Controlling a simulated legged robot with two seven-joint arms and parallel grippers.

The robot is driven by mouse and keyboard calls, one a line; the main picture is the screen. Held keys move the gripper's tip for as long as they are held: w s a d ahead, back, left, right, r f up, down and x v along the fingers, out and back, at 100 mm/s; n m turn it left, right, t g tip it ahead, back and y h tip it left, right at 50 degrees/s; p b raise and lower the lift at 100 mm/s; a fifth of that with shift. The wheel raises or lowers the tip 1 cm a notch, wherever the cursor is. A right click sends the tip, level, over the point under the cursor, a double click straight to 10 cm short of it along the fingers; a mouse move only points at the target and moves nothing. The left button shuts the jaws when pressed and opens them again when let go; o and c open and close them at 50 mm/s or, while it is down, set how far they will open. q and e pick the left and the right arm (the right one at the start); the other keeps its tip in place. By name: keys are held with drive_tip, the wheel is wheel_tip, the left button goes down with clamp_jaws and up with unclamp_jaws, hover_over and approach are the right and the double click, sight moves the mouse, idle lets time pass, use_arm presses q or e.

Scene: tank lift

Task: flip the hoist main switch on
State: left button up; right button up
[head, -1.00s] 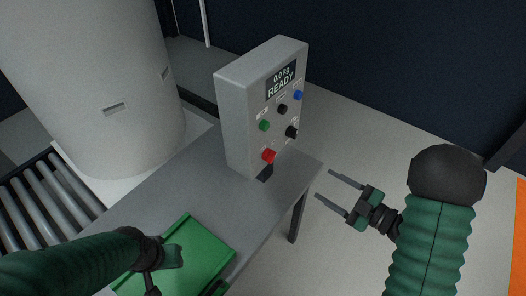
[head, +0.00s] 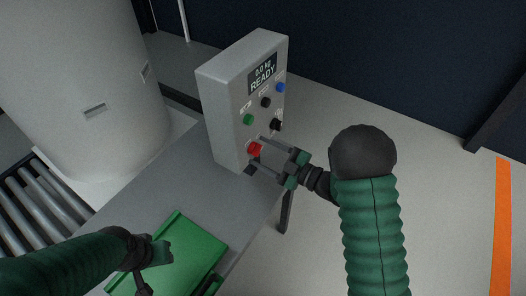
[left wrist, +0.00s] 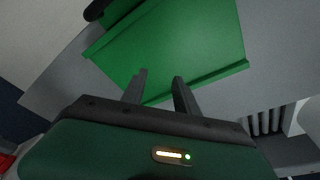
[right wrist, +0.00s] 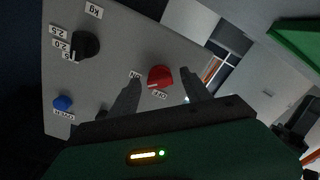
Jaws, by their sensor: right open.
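The control box (head: 222,112) stands on the grey table with its display reading 0.0 kg READY. The red knob (head: 254,148) sits low on its front face. In the right wrist view the red knob (right wrist: 160,76) has ON and OFF labels beside it. My right gripper (head: 259,154) is open, its fingertips at the red knob. In the right wrist view the knob shows between the two fingers (right wrist: 161,82); I cannot tell whether they touch it. My left gripper (left wrist: 159,76) is open and empty over the green tray (left wrist: 185,40).
Green (head: 248,119), black (head: 266,102) and blue (head: 280,87) controls sit above the red knob. Another black knob (head: 275,124) is close to my right fingers. A large pale tank (head: 85,80) stands left, beside rollers (head: 45,205).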

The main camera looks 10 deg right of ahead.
drive_tip(key=shift+w+a, duration=0.1)
clamp_jaws()
drive_tip(key=shift+m, duration=0.7)
unclamp_jaws()
drive_tip(key=v, duration=1.7)
drive_tip(key=shift+b, duration=0.45)
